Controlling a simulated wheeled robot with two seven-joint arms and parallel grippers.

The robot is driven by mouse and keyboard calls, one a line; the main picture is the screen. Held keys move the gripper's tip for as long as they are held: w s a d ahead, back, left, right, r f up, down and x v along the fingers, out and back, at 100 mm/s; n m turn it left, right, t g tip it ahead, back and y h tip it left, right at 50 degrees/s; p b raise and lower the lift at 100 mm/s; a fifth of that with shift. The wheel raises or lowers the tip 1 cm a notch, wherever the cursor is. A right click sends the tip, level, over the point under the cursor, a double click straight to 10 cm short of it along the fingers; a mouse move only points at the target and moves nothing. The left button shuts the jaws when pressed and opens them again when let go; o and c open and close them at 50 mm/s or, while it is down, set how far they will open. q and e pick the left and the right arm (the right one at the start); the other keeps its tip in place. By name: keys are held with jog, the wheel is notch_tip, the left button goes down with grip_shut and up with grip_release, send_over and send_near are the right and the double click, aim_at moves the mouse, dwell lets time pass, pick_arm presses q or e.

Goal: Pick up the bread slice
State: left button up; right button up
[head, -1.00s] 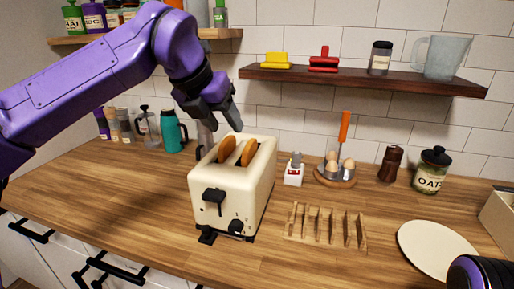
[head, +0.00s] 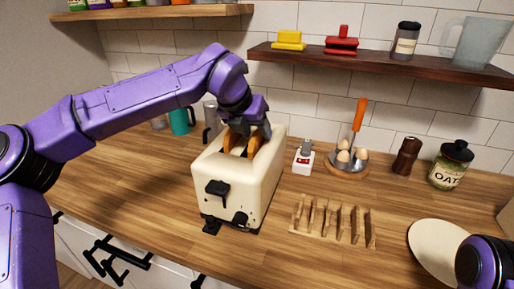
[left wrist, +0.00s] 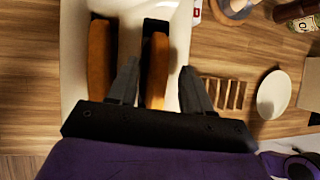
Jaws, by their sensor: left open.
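Two brown bread slices stand upright in the slots of a cream toaster (head: 237,185): a left slice (head: 229,143) and a right slice (head: 253,147). My left gripper (head: 250,130) is over the toaster's top, pointing down, and partly hides the slices. In the left wrist view the open fingers (left wrist: 158,68) lie on either side of the right slice (left wrist: 155,85), with a gap on its right. The left slice (left wrist: 101,60) is outside the fingers. Contact with the slice cannot be told. My right gripper does not show; only part of that arm is at the lower right.
A wooden rack (head: 332,222) and a cream plate (head: 436,245) lie right of the toaster. Behind are a small white-red item (head: 303,160), an egg holder (head: 347,168), a brown mill (head: 406,156) and an oats jar (head: 450,166). A dark shelf (head: 380,65) hangs above.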

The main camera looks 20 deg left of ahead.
pick_arm(q)
grip_shut()
